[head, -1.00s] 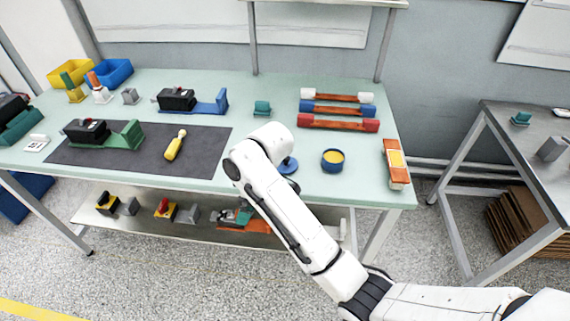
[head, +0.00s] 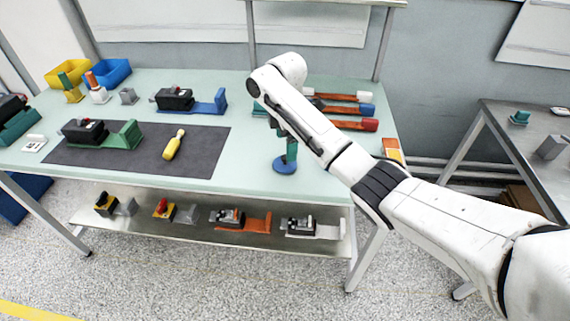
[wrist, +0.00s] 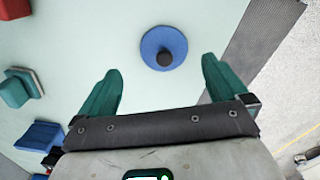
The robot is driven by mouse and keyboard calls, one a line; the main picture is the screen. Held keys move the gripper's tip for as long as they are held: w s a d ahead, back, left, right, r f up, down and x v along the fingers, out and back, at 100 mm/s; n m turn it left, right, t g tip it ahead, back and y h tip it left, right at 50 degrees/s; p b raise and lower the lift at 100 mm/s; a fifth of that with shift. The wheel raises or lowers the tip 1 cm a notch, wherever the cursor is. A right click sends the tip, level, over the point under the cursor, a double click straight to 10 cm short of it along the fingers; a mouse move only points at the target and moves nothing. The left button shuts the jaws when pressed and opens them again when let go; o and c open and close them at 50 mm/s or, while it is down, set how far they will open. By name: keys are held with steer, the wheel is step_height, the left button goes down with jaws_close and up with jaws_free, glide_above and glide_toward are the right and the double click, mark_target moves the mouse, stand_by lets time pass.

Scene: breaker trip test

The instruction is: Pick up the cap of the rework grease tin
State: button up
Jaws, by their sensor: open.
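The cap, a flat blue disc with a dark knob at its centre, lies on the pale green bench top in the head view (head: 284,167). It also shows in the wrist view (wrist: 164,48), just beyond and between the fingertips. My gripper (wrist: 162,70) has two teal fingers, spread apart with nothing between them. In the head view a teal finger (head: 291,150) appears right at the cap; contact cannot be told. The blue tin with yellow contents is hidden behind my arm now.
Several bars with coloured ends (head: 350,124) lie behind my arm. A yellow-handled tool (head: 174,145) lies on the dark mat (head: 215,150) at the left. In the wrist view, a teal block (wrist: 20,87) and a blue piece (wrist: 40,136) are left of the gripper. Bench space around the cap is clear.

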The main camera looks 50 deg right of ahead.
mark_target(285, 161)
steer(key=shift+s+a+f+p, duration=0.1)
steer(key=shift+f+p, duration=0.05)
steer(key=shift+f, duration=0.85)
steer(key=shift+w+a+f+p, duration=0.1)
steer(key=shift+a+f+p, duration=0.1)
steer(key=shift+f, duration=0.75)
steer(key=shift+s+a+f+p, duration=0.1)
steer(key=shift+f+p, duration=0.05)
steer(key=shift+f, duration=0.85)
steer(key=shift+c, duration=0.2)
steer(key=c, duration=1)
steer(key=shift+r, duration=0.1)
